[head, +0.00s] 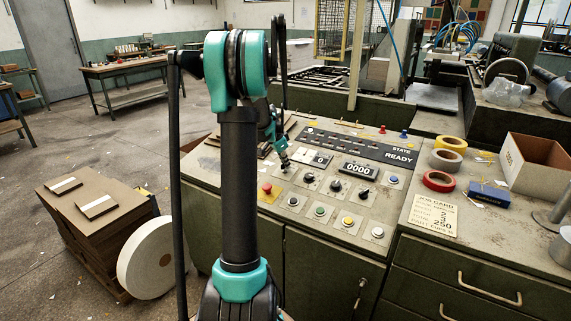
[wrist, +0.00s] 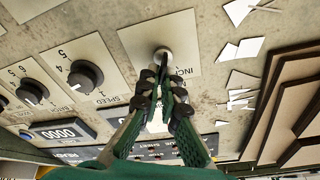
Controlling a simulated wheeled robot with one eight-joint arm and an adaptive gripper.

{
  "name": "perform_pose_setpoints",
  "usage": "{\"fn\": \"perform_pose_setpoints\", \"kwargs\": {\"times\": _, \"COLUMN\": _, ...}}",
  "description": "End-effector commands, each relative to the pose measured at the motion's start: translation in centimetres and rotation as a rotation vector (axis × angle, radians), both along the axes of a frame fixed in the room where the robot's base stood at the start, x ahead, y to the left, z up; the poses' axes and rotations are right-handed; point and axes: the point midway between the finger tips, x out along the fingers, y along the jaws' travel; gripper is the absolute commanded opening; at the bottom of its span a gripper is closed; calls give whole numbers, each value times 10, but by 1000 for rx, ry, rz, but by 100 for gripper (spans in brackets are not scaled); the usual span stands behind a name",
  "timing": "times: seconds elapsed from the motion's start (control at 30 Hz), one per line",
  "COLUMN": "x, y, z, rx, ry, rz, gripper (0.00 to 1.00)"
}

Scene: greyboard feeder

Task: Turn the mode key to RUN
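The mode key's lock (wrist: 162,56) is a round metal barrel on a pale plate (wrist: 187,38) in the wrist view. The plate appears upside down there, with lettering that reads in part "INCH". My gripper (wrist: 161,78) is at the lock, its two dark fingertips close together with a narrow gap. The fingers hide most of the key, so I cannot tell whether they press on it. In the head view my gripper (head: 285,166) points down at the upper left of the sloping control panel (head: 335,215). The panel's state display (head: 400,156) reads READY.
A red button (head: 267,188) on a yellow plate is just below my gripper in the head view. Black knobs (head: 336,185) and the "0000" counter (head: 359,170) lie to its right. Brown boards (wrist: 290,115) are stacked close by in the wrist view. Paper scraps (wrist: 240,50) lie between.

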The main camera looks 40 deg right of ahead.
Motion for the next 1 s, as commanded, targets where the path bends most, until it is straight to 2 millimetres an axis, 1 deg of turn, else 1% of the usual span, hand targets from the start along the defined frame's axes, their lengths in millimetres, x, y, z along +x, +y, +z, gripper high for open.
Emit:
{"fn": "perform_pose_setpoints", "kwargs": {"times": 0.2, "x": 0, "y": 0, "z": 0, "rx": 3, "ry": -11, "rz": -39, "gripper": 0}}
{"fn": "perform_pose_setpoints", "kwargs": {"times": 0.6, "x": 0, "y": 0, "z": 0, "rx": 3, "ry": -12, "rz": -45, "gripper": 0}}
{"fn": "perform_pose_setpoints", "kwargs": {"times": 0.7, "x": 0, "y": 0, "z": 0, "rx": 3, "ry": -12, "rz": -44, "gripper": 14}}
{"fn": "perform_pose_setpoints", "kwargs": {"times": 0.8, "x": 0, "y": 0, "z": 0, "rx": 3, "ry": -11, "rz": -44, "gripper": 25}}
{"fn": "perform_pose_setpoints", "kwargs": {"times": 1.0, "x": 0, "y": 0, "z": 0, "rx": 3, "ry": -11, "rz": -44, "gripper": 25}}
